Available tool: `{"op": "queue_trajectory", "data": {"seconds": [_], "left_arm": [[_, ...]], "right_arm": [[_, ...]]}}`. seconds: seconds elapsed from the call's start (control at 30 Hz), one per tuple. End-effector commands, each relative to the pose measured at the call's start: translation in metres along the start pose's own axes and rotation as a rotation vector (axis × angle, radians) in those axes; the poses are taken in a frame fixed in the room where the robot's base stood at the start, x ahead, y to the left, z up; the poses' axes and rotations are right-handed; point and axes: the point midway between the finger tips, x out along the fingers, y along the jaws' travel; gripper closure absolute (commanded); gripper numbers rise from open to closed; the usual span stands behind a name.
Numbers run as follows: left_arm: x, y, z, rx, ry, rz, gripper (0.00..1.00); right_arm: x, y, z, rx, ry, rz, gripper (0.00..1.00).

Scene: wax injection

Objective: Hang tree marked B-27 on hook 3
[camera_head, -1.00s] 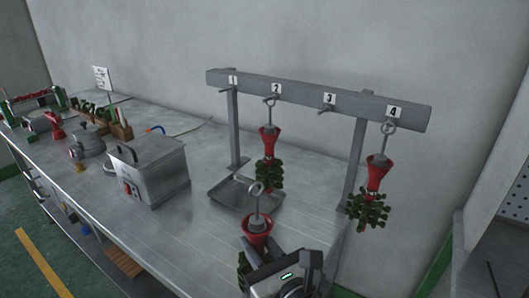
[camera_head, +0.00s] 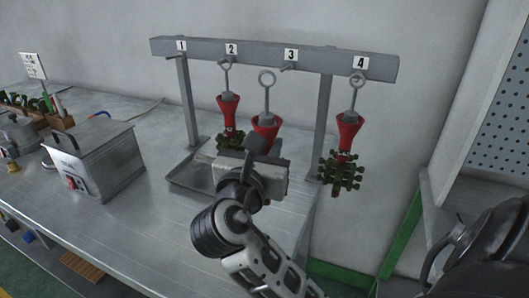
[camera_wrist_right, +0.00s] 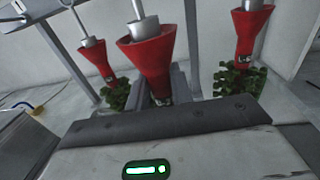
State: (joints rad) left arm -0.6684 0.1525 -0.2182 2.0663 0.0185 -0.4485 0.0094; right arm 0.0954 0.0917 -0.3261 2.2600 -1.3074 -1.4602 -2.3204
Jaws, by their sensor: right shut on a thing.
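My right gripper (camera_head: 254,158) is shut on a red wax tree (camera_head: 266,122) with a grey rod and a ring on top. The tree is upright, in front of the rack, with its ring a little below the bar and left of hook 3 (camera_head: 287,67). Its lower part is hidden by the gripper. Hook 3 is empty, under its number plate. In the right wrist view the held tree (camera_wrist_right: 146,55) stands between the fingers. I cannot read a mark on it. My left gripper is not in view.
A red and green tree (camera_head: 229,112) hangs on hook 2 and another (camera_head: 347,135) on hook 4. Hook 1 (camera_head: 184,62) is empty. A grey tray (camera_head: 180,183) lies under the rack. A metal box machine (camera_head: 110,160) stands on the table to the left.

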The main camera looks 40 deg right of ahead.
Motion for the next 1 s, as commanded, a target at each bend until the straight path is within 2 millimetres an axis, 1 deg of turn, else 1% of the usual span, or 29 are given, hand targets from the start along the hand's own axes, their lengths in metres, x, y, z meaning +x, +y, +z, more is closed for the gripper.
{"op": "queue_trajectory", "data": {"seconds": [0.37,0.6,0.83,1.0], "left_arm": [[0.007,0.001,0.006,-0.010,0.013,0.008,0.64],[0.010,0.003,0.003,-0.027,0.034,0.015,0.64],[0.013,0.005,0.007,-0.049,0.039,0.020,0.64],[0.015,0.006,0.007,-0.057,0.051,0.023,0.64]], "right_arm": [[0.021,-0.002,-0.003,0.001,-0.004,0.002,1.00],[0.036,-0.004,-0.004,0.002,-0.004,0.003,1.00],[0.050,-0.005,-0.006,0.000,-0.004,0.002,1.00],[0.060,-0.006,-0.007,0.001,-0.003,0.002,1.00]]}}
